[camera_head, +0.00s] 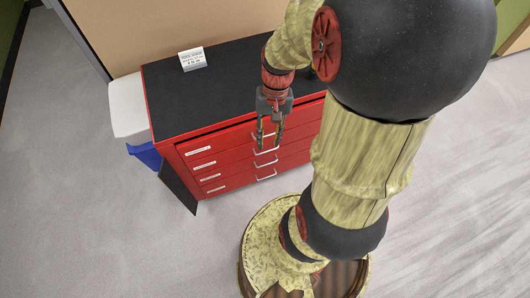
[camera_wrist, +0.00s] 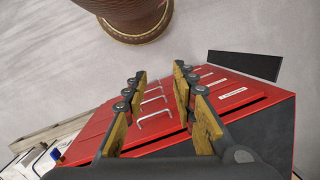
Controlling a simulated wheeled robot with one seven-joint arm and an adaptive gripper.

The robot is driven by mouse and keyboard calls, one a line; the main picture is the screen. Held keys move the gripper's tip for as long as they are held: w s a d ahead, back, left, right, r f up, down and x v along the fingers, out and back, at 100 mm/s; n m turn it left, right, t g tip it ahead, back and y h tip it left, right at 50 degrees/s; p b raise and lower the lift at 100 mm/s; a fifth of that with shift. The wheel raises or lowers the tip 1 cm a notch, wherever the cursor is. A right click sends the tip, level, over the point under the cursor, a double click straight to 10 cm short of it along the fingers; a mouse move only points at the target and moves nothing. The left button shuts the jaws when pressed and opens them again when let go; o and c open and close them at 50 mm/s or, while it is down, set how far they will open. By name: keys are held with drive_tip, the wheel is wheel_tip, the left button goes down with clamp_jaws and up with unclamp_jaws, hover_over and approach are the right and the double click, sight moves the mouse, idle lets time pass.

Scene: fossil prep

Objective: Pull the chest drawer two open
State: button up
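The red chest (camera_head: 172,110) has a black top and a front of several stacked drawers, each with a white label at its left and a pale bar handle. The second drawer from the top (camera_head: 229,158) looks closed; its label (camera_head: 204,165) is too small to read. My gripper (camera_head: 269,146) points down in front of the upper drawers, partly covering their handles. In the wrist view my gripper (camera_wrist: 160,76) is open and empty, its two fingers apart. The nearest handle (camera_wrist: 155,118) shows between the fingers, with further handles beyond it. I cannot tell whether a finger touches any handle.
A white sign (camera_head: 193,59) stands on the chest top. A white bin (camera_head: 127,108) and a blue one (camera_head: 146,155) stand left of the chest. A dark panel (camera_head: 178,187) leans at its left front corner. The grey floor (camera_head: 90,220) ahead is clear.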

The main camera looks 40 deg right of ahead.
drive_tip(key=s+d+f+m+y+b, duration=0.1)
drive_tip(key=d+f+m+y, duration=0.15)
drive_tip(key=f+m, duration=0.45)
drive_tip(key=s+d+f+m+y+b, duration=0.1)
drive_tip(key=d+f+m+y+b, duration=0.2)
drive_tip(key=f, duration=0.8)
drive_tip(key=m+t+h+b, duration=0.1)
drive_tip(key=m+t, duration=1.5)
drive_tip(key=m, duration=1.7)
approach(266, 152)
drive_tip(key=w, duration=0.3)
drive_tip(key=shift+s+a+f+b+x, duration=0.15)
drive_tip(key=shift+b+x, duration=0.2)
drive_tip(key=shift+x, duration=0.9)
drive_tip(key=shift+a+f+b+x, duration=0.1)
drive_tip(key=shift+b+x, duration=0.3)
drive_tip(key=shift+x, duration=0.9)
drive_tip(key=shift+s+a+f+b+x, duration=0.15)
drive_tip(key=shift+b+x, duration=0.2)
drive_tip(key=shift+x, duration=0.9)
drive_tip(key=shift+w, duration=0.1)
drive_tip(key=shift+c, duration=0.4)
clamp_jaws()
